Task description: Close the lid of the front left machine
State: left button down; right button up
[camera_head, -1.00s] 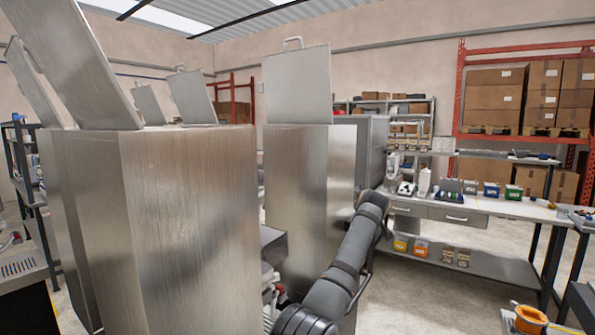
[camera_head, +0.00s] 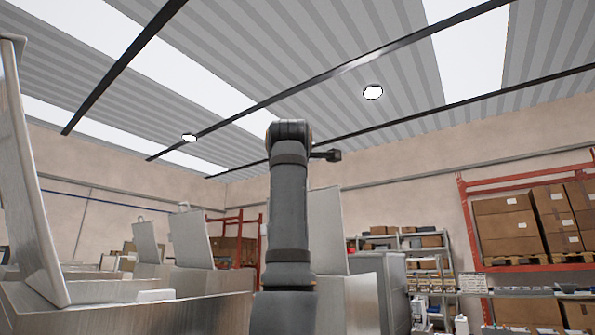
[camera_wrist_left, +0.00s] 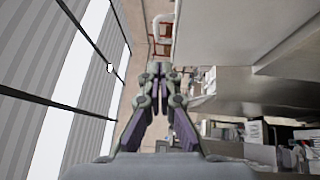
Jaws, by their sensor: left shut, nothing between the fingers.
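The front left machine (camera_head: 140,308) is a brushed-metal box at the lower left of the head view. Its flat lid (camera_head: 38,200) stands open and nearly upright at the left edge. My left gripper (camera_wrist_left: 158,68) is shut and empty in the left wrist view. A pale lid panel (camera_wrist_left: 215,32) with a loop handle (camera_wrist_left: 162,28) shows just right of and beyond the fingers, apart from them in the picture; I cannot tell which machine it belongs to. Neither gripper shows in the head view, where one of my arms rises in the middle.
Another open lid (camera_head: 327,230) stands partly behind my raised arm. More open lids (camera_head: 190,238) stand farther back. A red rack with boxes (camera_head: 515,225) and a grey shelf (camera_head: 425,245) are at the right. Open air lies above the machines.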

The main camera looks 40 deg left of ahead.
pick_arm(q)
jog(key=w+a+p, duration=0.5)
jog(key=w, duration=0.4)
jog(key=shift+w+r+p, duration=0.3)
jog(key=shift+w+r, duration=0.05)
jog(key=shift+r, duration=0.1)
